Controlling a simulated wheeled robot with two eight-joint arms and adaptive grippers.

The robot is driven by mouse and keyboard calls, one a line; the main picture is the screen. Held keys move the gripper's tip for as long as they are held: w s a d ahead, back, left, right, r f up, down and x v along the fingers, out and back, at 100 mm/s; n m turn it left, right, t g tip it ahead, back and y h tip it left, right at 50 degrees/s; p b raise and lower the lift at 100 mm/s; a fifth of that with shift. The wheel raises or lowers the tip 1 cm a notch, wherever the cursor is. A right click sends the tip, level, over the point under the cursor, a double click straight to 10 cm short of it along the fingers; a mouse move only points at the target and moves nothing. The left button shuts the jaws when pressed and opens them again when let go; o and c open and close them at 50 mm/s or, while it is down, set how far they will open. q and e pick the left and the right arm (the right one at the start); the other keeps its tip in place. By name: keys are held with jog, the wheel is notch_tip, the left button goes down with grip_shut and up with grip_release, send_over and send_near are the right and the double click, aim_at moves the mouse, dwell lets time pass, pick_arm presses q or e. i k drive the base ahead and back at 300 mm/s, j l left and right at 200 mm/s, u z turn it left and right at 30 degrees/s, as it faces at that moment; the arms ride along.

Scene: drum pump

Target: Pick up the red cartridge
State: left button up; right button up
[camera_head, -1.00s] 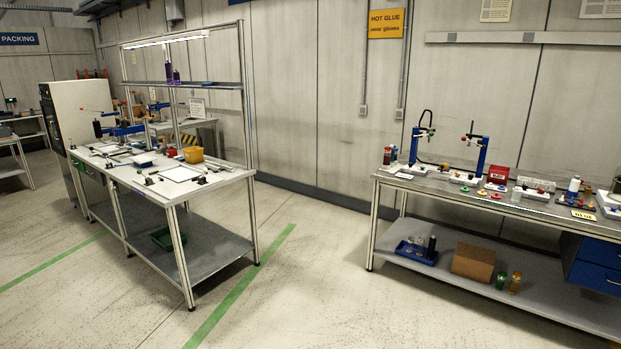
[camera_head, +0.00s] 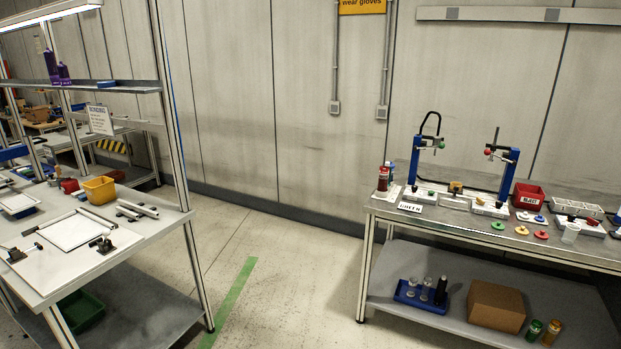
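A small upright dark red cylinder (camera_head: 383,180), which looks like the red cartridge, stands at the far left end of the right workbench (camera_head: 367,206). Another slim red container with a light cap shows close behind it, partly hidden. A white card lies beside them on the bench top. Neither of my grippers is in view.
Blue stands (camera_head: 509,170), a red bin (camera_head: 528,195) and coloured discs (camera_head: 523,230) sit farther right. The lower shelf holds a blue tray (camera_head: 407,299) and cardboard box (camera_head: 497,307). A left workbench (camera_head: 140,233) stands opposite; the floor (camera_head: 290,270) between is clear.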

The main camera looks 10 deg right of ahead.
aim_at(383, 173)
jog(key=i+z, duration=0.15)
jog(key=i, duration=1.55)
jog(key=i+j+z, duration=0.1)
jog(key=i+z, duration=0.35)
jog(key=i+j+z, duration=0.3)
jog(key=i+z, duration=0.2)
jog(key=i, duration=0.05)
